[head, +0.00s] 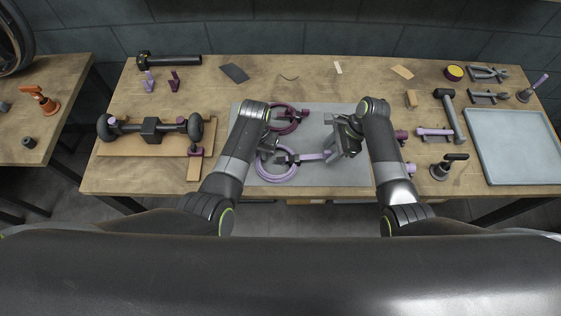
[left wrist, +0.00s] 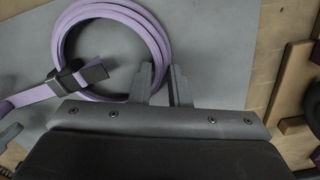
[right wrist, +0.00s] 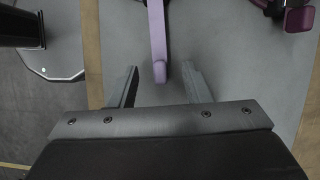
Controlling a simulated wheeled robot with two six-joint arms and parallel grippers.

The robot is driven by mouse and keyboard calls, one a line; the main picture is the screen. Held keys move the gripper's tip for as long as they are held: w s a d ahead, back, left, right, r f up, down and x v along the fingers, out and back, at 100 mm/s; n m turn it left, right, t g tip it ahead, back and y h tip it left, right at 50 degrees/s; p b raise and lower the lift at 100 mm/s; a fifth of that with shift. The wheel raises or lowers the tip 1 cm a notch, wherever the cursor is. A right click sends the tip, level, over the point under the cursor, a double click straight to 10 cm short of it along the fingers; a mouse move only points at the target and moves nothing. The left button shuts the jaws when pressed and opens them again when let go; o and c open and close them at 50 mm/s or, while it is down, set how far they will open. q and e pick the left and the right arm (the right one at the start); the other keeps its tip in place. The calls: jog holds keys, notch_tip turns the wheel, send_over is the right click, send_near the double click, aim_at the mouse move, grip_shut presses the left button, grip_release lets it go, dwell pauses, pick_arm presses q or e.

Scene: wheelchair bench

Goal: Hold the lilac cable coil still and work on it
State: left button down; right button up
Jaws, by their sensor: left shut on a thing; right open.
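The lilac cable coil (head: 278,179) lies on the grey mat (head: 335,178), left of its middle. My left gripper (head: 266,150) is shut on the right edge of the ring (left wrist: 160,38); the fingers (left wrist: 168,82) partly hide the grip. The coil's straight lilac tail (head: 312,157) runs right toward my right gripper (head: 332,153). That gripper is open. In the right wrist view the tail's end (right wrist: 159,70) lies between its spread fingers (right wrist: 160,80), apart from both.
A maroon coil (head: 303,113) lies just behind on the mat, partly hidden by my left arm. A wheel axle (head: 153,130) on a board is at left. A hammer (head: 447,108), a lilac-handled tool (head: 434,131) and a blue-grey tray (head: 513,145) are at right.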

aim_at(331, 151)
jog(key=shift+r, duration=3.5)
pick_arm(q)
jog(key=c, duration=1.3)
grip_release()
jog(key=shift+r, duration=0.15)
pick_arm(e)
jog(key=shift+r, duration=0.15)
